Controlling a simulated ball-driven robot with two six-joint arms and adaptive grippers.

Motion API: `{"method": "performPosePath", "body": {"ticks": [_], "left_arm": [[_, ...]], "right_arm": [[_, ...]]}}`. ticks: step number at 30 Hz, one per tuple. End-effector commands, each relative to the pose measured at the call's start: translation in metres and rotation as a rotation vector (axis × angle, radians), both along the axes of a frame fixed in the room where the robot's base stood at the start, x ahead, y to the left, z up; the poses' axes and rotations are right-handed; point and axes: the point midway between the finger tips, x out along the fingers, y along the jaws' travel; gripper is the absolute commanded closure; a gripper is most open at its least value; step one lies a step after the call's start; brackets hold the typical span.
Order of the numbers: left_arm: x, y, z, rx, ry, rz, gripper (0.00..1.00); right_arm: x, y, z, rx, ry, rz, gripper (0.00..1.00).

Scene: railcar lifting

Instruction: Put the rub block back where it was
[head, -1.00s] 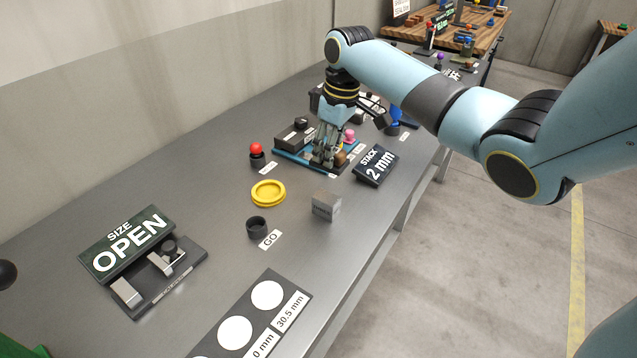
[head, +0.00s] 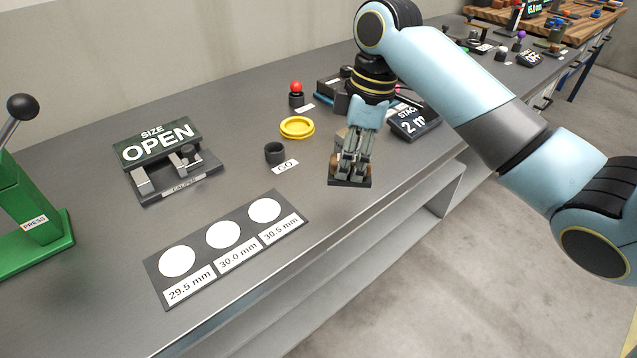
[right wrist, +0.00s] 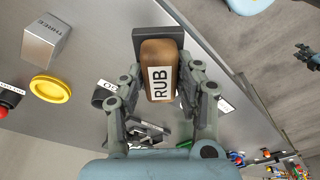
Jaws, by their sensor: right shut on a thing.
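The rub block is a brown block with a white RUB label and a dark slab at its far end; it fills the upper middle of the right wrist view (right wrist: 160,72). My right gripper (right wrist: 162,98) is shut on it, a finger on each side. In the head view the right gripper (head: 350,170) is at the bench's front part, right of the GO label. The block's dark slab (head: 350,182) shows below the fingertips there. I cannot tell whether it touches the bench.
A grey block labelled THREE (right wrist: 46,42) stands near a yellow ring (head: 297,127). A dark cup (head: 275,153), a red knob (head: 296,88), the STACK sign (head: 415,122), the OPEN sign (head: 158,143) and a green press (head: 30,215) stand around. The card with white circles (head: 223,234) lies in front.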

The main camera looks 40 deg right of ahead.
Motion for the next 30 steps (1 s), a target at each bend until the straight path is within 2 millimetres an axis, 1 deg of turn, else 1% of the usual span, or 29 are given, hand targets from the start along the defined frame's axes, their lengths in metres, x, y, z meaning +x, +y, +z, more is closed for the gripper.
{"method": "performPosePath", "body": {"ticks": [1, 3, 6, 9, 14, 18, 21, 24, 30], "left_arm": [[-0.005, 0.0, 0.0, 0.0, 0.008, 0.001, 0.6], [-0.016, 0.0, -0.001, 0.0, 0.024, 0.001, 0.6], [-0.035, -0.002, -0.003, -0.003, 0.052, 0.003, 0.6], [-0.046, -0.008, -0.005, -0.009, 0.069, 0.006, 0.6], [-0.045, -0.016, -0.005, -0.019, 0.067, 0.009, 0.6], [-0.035, -0.016, -0.002, -0.018, 0.051, 0.008, 0.6], [-0.025, -0.014, -0.001, -0.016, 0.036, 0.006, 0.6], [-0.021, -0.011, -0.001, -0.014, 0.03, 0.005, 0.6], [-0.024, -0.009, -0.001, -0.011, 0.035, 0.004, 0.6]], "right_arm": [[0.014, 0.006, -0.007, 0.007, 0.001, -0.001, 0.97], [0.031, 0.01, -0.017, 0.006, 0.002, 0.0, 0.97], [0.051, 0.014, -0.03, 0.004, 0.001, -0.001, 0.97], [0.065, 0.017, -0.039, 0.003, 0.0, -0.001, 0.97], [0.072, 0.018, -0.048, 0.0, 0.001, 0.0, 0.97], [0.071, 0.018, -0.07, 0.001, 0.003, -0.001, 0.97], [0.071, 0.018, -0.081, 0.0, 0.001, 0.0, 0.97], [0.071, 0.018, -0.084, -0.001, 0.001, 0.001, 0.97], [0.071, 0.018, -0.084, -0.001, 0.001, 0.0, 0.97]]}}
